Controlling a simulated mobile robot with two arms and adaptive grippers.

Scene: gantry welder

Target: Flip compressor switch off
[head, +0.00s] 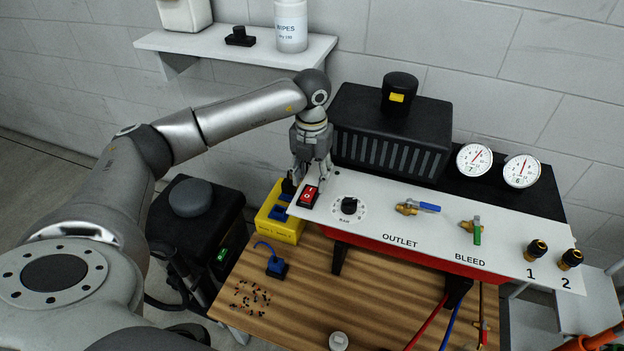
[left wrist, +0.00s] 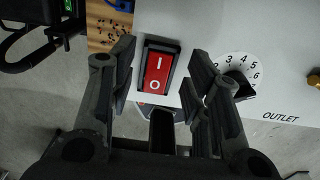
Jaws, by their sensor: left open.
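The compressor switch (head: 308,196) is a red rocker in a black frame at the left end of the white panel (head: 380,226). In the left wrist view the red rocker (left wrist: 157,73) shows a white "I" and a white "O", with the "O" end nearer my gripper. My left gripper (head: 308,180) is just above and behind the switch in the head view. In the left wrist view its fingers (left wrist: 160,90) are open and empty, one on each side of the switch. I cannot tell whether they touch it. My right gripper is not in view.
A bar dial (head: 349,206) sits right of the switch, followed by the outlet valve (head: 416,207) and bleed valve (head: 474,229). The black compressor (head: 392,130) stands behind the panel. A yellow bin (head: 281,226) is close on the left. A wooden bench (head: 330,290) lies in front.

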